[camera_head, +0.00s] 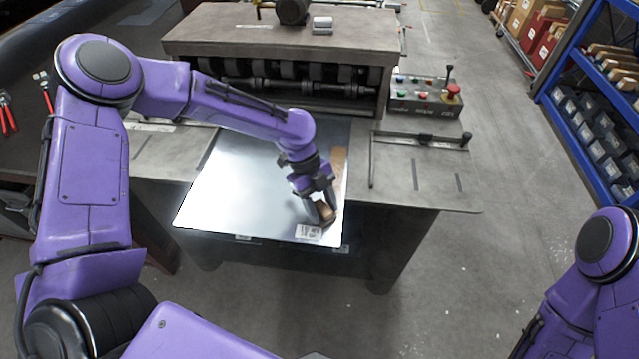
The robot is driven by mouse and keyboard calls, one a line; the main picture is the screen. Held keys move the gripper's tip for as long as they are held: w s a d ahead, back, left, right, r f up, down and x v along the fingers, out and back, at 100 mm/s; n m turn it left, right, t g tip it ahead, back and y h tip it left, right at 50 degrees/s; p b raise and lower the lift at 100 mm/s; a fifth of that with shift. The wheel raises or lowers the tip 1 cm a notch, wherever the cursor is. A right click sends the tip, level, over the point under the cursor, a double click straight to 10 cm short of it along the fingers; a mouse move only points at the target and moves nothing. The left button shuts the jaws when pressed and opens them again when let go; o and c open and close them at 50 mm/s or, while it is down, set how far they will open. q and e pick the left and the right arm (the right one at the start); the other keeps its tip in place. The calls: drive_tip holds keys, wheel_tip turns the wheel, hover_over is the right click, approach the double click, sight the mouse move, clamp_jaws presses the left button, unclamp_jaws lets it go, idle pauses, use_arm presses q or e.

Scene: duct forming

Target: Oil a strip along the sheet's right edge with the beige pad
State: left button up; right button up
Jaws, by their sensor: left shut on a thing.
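The shiny metal sheet (235,185) lies on the machine's table, its near edge reaching past the table's front edge. My left gripper (321,212) is shut on the beige pad (326,211) near the sheet's front right corner. The pad appears to be on or just above the sheet; the exact contact cannot be told. A brownish strip (339,160) shows along the sheet's right edge, farther back than the pad. A white label (309,232) is at the sheet's near edge. My right arm shows at the lower right, but its gripper is out of view.
The forming machine with rollers (290,75) stands behind the sheet. A control box with buttons (425,95) is at its right. A metal bar with a dark knob (425,139) lies right of the sheet. Blue shelving (565,130) stands far right, with open floor between.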

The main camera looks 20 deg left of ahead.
use_arm(q)
wheel_tip(320, 180, up, 2)
drive_tip(key=shift+w+d+r+p, duration=0.1)
drive_tip(key=shift+r+p, duration=0.1)
drive_tip(key=shift+p, duration=0.15)
wheel_tip(320, 180, up, 6)
drive_tip(key=p, duration=0.5)
drive_tip(key=shift+f, duration=0.2)
drive_tip(key=shift+f, duration=0.1)
